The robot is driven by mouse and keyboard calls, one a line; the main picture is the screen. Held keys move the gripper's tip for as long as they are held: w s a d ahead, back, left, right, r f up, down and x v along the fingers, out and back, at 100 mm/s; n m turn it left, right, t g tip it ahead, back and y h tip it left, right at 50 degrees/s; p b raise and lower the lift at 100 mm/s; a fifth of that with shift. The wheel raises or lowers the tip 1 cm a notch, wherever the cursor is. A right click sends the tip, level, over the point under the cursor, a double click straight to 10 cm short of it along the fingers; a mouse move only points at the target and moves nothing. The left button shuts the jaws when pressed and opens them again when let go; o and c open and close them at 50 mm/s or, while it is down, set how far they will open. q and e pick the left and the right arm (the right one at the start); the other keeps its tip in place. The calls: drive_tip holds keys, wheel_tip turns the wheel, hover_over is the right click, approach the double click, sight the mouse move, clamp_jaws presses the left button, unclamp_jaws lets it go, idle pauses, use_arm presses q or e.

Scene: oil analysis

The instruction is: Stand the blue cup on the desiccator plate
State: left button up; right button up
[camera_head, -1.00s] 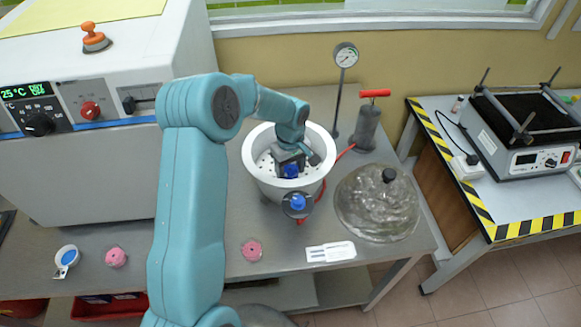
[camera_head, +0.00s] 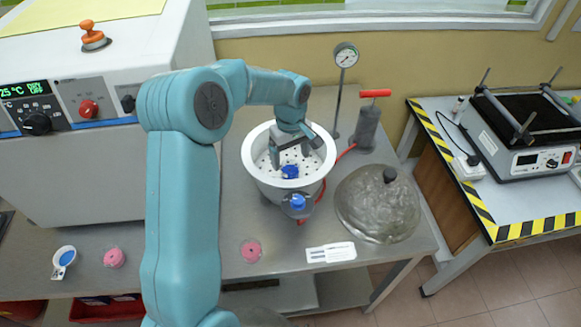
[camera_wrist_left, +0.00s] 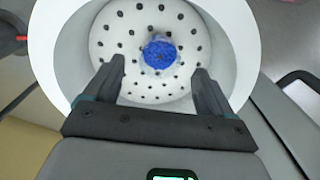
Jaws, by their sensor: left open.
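The blue cup (camera_head: 290,172) stands inside the white desiccator bowl (camera_head: 256,176), on the perforated desiccator plate (camera_head: 268,160). In the left wrist view the cup (camera_wrist_left: 160,54) appears upright from above, with the holed plate (camera_wrist_left: 118,38) around it. My left gripper (camera_head: 291,155) is over the bowl, above and behind the cup. Its two fingers (camera_wrist_left: 158,78) are spread wide and empty, with the cup apart from them. My right gripper is not in view.
A valve with a blue knob (camera_head: 298,202) is on the bowl's front. The glass lid (camera_head: 376,208) lies to the right. A hand pump (camera_head: 367,128) and gauge (camera_head: 345,56) stand behind.

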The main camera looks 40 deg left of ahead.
sight(291, 171)
use_arm(q)
wheel_tip(291, 171, up, 6)
idle(0.8)
